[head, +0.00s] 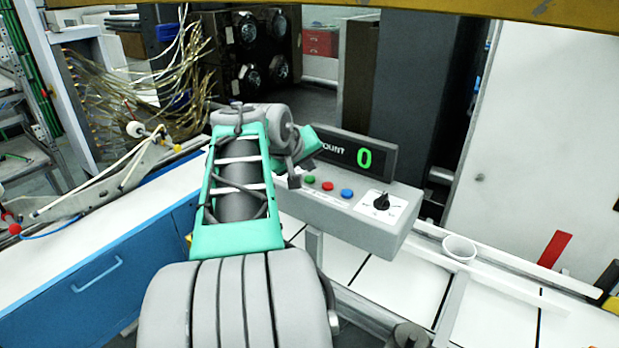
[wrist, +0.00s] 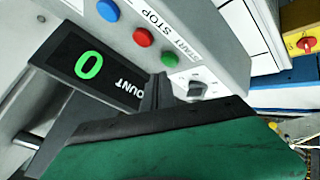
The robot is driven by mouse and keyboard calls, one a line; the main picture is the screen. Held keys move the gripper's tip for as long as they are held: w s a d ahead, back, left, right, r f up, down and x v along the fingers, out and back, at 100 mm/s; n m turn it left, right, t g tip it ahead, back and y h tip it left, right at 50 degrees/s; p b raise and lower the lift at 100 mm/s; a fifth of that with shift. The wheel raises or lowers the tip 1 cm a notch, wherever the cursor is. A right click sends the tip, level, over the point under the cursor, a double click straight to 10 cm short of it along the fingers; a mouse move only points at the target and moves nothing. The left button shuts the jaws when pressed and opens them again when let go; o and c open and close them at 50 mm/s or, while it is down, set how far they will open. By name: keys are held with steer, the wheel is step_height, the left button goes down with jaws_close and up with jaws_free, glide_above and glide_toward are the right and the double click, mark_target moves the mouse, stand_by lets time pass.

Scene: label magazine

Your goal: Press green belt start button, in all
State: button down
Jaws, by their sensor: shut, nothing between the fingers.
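The green start button (head: 310,179) is at the left of a button row on a grey control box (head: 340,220). It also shows in the wrist view (wrist: 168,59), close to the word START. A red button (head: 327,186) and a blue button (head: 347,193) sit to its right. The display (head: 385,160) behind them reads COUNT 0. My gripper (head: 292,181) is shut and empty, just left of the green button in the head view. In the wrist view its dark fingers (wrist: 156,92) appear beside the green button; I cannot tell the exact gap.
A black selector knob (head: 381,202) stands at the box's right end. Another knob (wrist: 196,88) shows past the green button in the wrist view. A white cup (head: 459,249) stands right of the box. A blue cabinet (head: 100,285) is at left.

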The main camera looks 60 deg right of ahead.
steer(key=shift+f, duration=0.35)
